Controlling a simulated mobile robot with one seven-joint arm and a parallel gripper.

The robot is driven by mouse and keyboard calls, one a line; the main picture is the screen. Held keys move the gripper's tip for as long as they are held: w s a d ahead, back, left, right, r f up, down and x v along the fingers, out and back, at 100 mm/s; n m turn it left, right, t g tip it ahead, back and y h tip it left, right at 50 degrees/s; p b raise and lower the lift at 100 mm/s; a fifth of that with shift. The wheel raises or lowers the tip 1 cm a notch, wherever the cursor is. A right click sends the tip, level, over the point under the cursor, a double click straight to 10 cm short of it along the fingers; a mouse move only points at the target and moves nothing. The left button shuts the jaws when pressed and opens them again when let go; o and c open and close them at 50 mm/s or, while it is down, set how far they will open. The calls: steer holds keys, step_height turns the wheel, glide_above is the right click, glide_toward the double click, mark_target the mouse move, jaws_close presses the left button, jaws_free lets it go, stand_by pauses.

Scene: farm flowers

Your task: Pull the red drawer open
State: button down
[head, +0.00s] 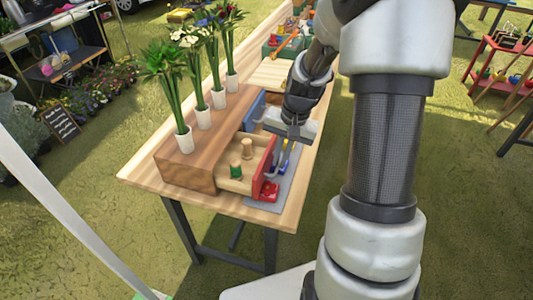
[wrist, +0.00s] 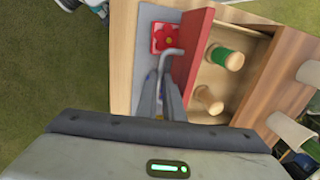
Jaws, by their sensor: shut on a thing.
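The red drawer's front (head: 265,160) stands out from the wooden cabinet (head: 185,168), and its open tray shows behind it. In the tray stand a green-banded wooden peg (head: 236,170) and a plain wooden peg (head: 247,149); both also show in the wrist view. In the wrist view the red front (wrist: 194,48) carries a bent grey handle (wrist: 173,52). My gripper (head: 278,150) is on the outer side of the front, its fingers (wrist: 166,85) shut on the handle. The exact contact is partly hidden by the fingers.
A blue drawer front (head: 256,108) is farther back on the cabinet. A red square with a flower (wrist: 165,38) lies on the grey mat (head: 285,190) beside the drawer. Several white vases (head: 184,140) stand on the cabinet. The table's front edge is close.

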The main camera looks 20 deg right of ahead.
steer(key=shift+r, duration=0.1)
steer(key=c, duration=2.2)
jaws_free()
steer(key=d+r+p, duration=0.1)
steer(key=r, duration=0.4)
steer(key=s+r, duration=0.1)
steer(key=r, duration=0.5)
steer(key=d+r+p, duration=0.1)
steer(key=r, duration=0.5)
steer(key=shift+s+d+p, duration=0.3)
steer(key=shift+s, duration=0.05)
steer(key=shift+r, duration=0.1)
steer(key=s+a+r+n+t+p, duration=0.2)
steer(key=s+a+r+p, duration=0.15)
steer(key=a+r, duration=0.4)
steer(key=s+a+r+n+t+p, duration=0.25)
steer(key=a+r+p, duration=0.2)
steer(key=r, duration=0.65)
steer(key=s, duration=0.3)
steer(key=s+n+h+p, duration=0.1)
steer(key=s, duration=0.3)
steer(key=s+d+f+n+p, duration=0.1)
steer(key=s, duration=0.3)
steer(key=shift+s+n+h, duration=0.15)
steer(key=shift+n+h, duration=0.1)
steer(key=shift+h, duration=0.05)
